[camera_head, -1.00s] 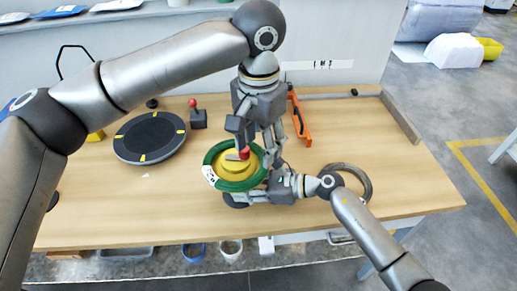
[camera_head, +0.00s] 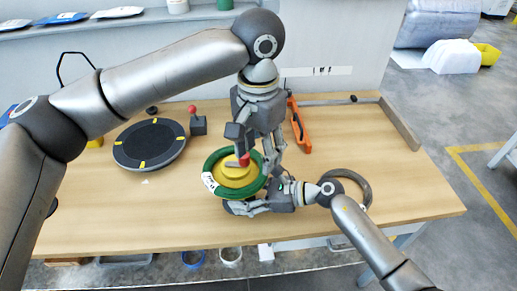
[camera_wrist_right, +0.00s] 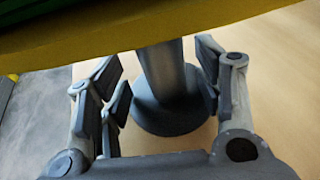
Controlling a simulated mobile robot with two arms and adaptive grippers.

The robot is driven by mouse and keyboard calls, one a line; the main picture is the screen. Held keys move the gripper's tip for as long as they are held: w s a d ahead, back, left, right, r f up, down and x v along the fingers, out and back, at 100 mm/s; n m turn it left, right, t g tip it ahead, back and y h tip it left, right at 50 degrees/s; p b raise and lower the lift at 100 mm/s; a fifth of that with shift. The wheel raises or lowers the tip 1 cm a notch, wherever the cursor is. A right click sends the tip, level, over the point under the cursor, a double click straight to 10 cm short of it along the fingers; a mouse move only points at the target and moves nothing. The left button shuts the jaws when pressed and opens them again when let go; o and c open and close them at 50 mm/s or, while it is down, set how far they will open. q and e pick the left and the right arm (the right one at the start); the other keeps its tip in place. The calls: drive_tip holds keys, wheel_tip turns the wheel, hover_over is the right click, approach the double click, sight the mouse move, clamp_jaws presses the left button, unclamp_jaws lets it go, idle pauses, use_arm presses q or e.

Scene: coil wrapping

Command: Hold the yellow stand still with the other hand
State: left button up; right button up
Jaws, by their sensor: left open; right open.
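The yellow stand (camera_head: 238,181) is upright near the table's front edge, with a green coil (camera_head: 209,166) around its top. In the right wrist view its yellow plate (camera_wrist_right: 150,38) crosses the top, above a grey post (camera_wrist_right: 163,75) and a round dark base (camera_wrist_right: 172,118). My right gripper (camera_head: 238,208) is low at the stand, below the coil. Its open fingers stand on both sides of the post, the right ones close to it; contact is unclear. My left gripper (camera_head: 258,160) is open above the stand's right side, beside the red knob (camera_head: 243,159); its fingertips are partly hidden.
A black round turntable (camera_head: 150,146) and a small box with a red knob (camera_head: 198,123) stand at the left. An orange tool (camera_head: 299,125) lies behind, right of my left gripper. A grey ring (camera_head: 362,186) lies by my right wrist. The table's right part is clear.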

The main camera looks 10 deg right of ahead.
drive_tip(key=v, duration=1)
drive_tip(key=shift+s+d+f, duration=0.1)
drive_tip(key=shift+s+d, duration=0.1)
drive_tip(key=shift+d, duration=0.1)
drive_tip(key=shift+s+d+r, duration=0.2)
drive_tip(key=shift+d+r, duration=0.15)
drive_tip(key=shift+d, duration=0.2)
drive_tip(key=shift+f, duration=0.1)
